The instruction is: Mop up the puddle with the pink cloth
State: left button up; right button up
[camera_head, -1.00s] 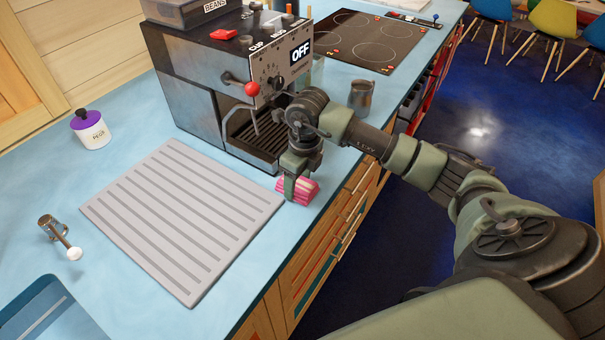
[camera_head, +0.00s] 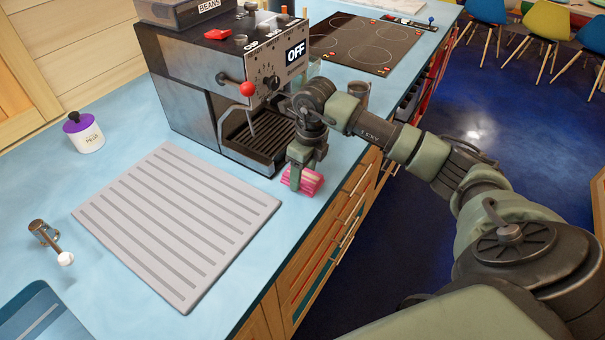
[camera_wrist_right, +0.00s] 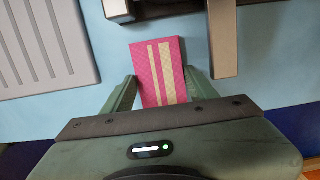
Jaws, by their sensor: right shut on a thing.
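The pink cloth (camera_head: 303,181) has pale stripes and sits at the counter's front edge, just in front of the coffee machine. My right gripper (camera_head: 299,180) points down and is shut on it. In the right wrist view the cloth (camera_wrist_right: 161,72) lies between the two fingers of the gripper (camera_wrist_right: 158,90), with blue counter around it. I cannot tell whether the cloth touches the counter. No puddle can be made out in these views; the arm and cloth cover part of the counter. My left gripper is not in view.
The coffee machine (camera_head: 185,85) stands close behind the gripper. A grey ribbed mat (camera_head: 180,225) lies left of it. A metal cup (camera_head: 355,93) stands behind my arm. A purple-lidded jar (camera_head: 84,132) and a sink (camera_head: 45,312) are at the left.

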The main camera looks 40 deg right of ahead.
aim_at(293, 194)
jog(key=shift+s+a+f+p, duration=0.1)
jog(key=shift+s+a, duration=0.2)
jog(key=shift+a, duration=0.4)
jog(key=shift+s+a+f+p, duration=0.1)
jog(key=shift+s+a, duration=0.25)
jog(key=shift+a, duration=0.35)
jog(key=shift+s+a+p, duration=0.1)
jog(key=shift+s+a, duration=0.2)
jog(key=shift+a, duration=0.4)
jog(key=shift+w+d+b, duration=0.25)
jog(key=shift+d+b, duration=0.05)
jog(key=shift+d, duration=0.2)
jog(key=shift+w+d+b, duration=0.2)
jog(key=shift+d+b, duration=0.05)
jog(key=shift+d, duration=0.2)
jog(key=shift+w+d+r+b, duration=0.1)
jog(key=shift+w+d+b, duration=0.15)
jog(key=shift+d, duration=0.45)
jog(key=shift+w+d+r+b, duration=0.1)
jog(key=shift+w+d, duration=0.2)
jog(key=shift+d, duration=0.4)
jog(key=shift+s+a+f, duration=0.1)
jog(key=shift+s+a, duration=0.15)
jog(key=shift+a, duration=0.35)
jog(key=shift+s+a+f, duration=0.1)
jog(key=shift+s+a, duration=0.15)
jog(key=shift+a, duration=0.35)
jog(key=shift+r, duration=0.1)
jog(key=shift+r+p, duration=2.3)
jog(key=shift+r, duration=1.25)
